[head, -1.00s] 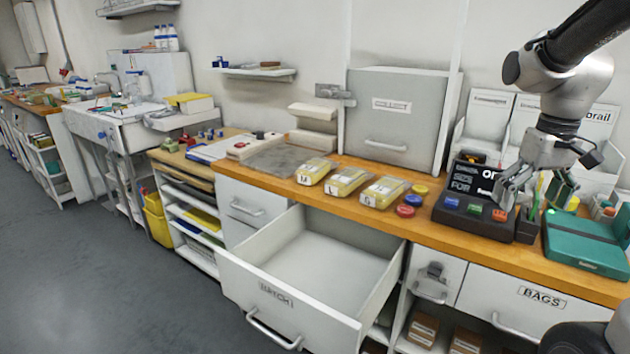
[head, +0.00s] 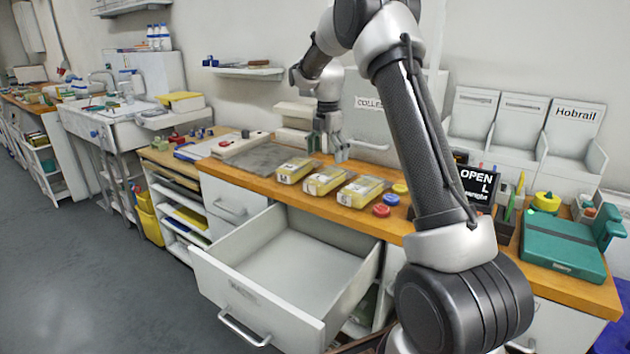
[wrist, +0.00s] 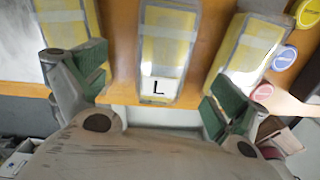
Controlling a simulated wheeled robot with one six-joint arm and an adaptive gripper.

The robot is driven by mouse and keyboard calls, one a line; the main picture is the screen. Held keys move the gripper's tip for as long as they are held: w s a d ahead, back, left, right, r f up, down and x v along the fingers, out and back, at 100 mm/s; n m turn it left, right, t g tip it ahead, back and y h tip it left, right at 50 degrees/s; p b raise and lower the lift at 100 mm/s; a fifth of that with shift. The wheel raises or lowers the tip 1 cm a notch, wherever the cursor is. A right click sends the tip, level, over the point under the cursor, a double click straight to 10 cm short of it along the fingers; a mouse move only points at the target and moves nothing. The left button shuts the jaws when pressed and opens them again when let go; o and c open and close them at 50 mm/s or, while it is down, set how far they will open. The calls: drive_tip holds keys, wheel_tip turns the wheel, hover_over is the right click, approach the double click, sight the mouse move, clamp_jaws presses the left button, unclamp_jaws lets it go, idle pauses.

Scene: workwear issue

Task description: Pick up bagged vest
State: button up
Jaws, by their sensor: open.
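Three yellow vests in clear bags lie in a row on the wooden counter: a left one (head: 296,169), a middle one (head: 326,181) and a right one (head: 362,191). In the wrist view the middle bag (wrist: 170,45) has a white label reading L. The left bag (wrist: 62,40) and right bag (wrist: 250,45) are partly cut off there. My gripper (head: 330,150) is open and empty above the row. Its green-padded fingers (wrist: 158,92) show on either side of the middle bag's line in the wrist view, apart from it.
An open, empty-looking drawer (head: 290,272) juts out below the bags. Red, blue and yellow round discs (head: 390,199) lie right of them. A teal case (head: 562,246) stands at the right. A grey mat (head: 265,157) lies left.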

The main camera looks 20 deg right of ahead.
sight(328, 173)
drive_tip(key=shift+f+n, duration=0.1)
drive_tip(key=shift+n, duration=0.7)
drive_tip(key=shift+s+f, duration=0.1)
drive_tip(key=shift+f, duration=0.3)
wheel_tip(328, 173, down, 7)
drive_tip(key=shift+s+d+r, duration=0.1)
drive_tip(key=shift+d, duration=0.05)
drive_tip(key=c, duration=1.2)
